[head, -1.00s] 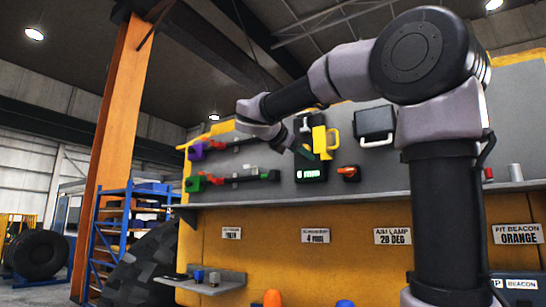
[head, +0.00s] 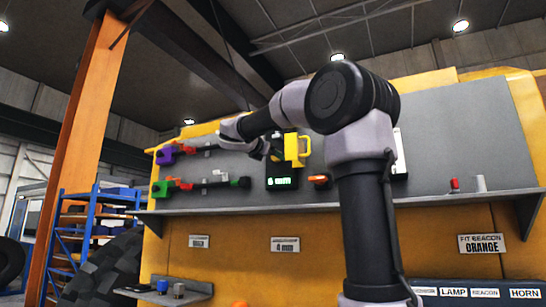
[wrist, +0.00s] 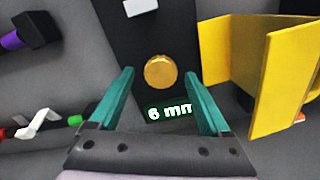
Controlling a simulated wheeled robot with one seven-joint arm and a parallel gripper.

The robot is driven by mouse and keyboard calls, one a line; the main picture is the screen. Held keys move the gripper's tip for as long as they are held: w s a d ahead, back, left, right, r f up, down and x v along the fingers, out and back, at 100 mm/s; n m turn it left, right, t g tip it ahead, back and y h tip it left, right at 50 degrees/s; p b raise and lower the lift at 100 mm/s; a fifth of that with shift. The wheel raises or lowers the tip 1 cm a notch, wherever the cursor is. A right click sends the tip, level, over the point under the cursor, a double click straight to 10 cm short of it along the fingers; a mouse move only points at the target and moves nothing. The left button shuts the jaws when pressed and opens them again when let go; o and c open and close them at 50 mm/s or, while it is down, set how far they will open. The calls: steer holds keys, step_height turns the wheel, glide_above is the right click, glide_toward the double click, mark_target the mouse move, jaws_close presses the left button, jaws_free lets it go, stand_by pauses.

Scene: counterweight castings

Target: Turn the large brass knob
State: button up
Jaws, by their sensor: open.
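The large brass knob (wrist: 161,71) is a round gold disc on a dark panel in the wrist view. It lies just beyond and between the teal fingertips of my gripper (wrist: 160,85). My gripper is open, with nothing between the fingers. A green-lit display (wrist: 168,112) reading "6 mm" sits below the knob and is partly covered by the right finger. In the head view the display (head: 281,182) shows clear. My gripper (head: 278,148) is at the panel there, and the knob is hidden behind my arm's end.
A yellow bracket-shaped guard (wrist: 245,65) stands out close to the right of my gripper; it also shows in the head view (head: 298,149). Purple (head: 166,156) and green (head: 161,189) fittings are on the left. A shelf (head: 220,210) runs below. An orange handle (head: 319,180) is right of the display.

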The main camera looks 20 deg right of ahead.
steer(key=shift+d, duration=0.1)
jaws_close()
steer(key=shift+m, duration=0.3)
steer(key=m, duration=2.3)
steer(key=shift+w+m, duration=0.1)
steer(key=shift+m, duration=0.2)
stand_by(0.4)
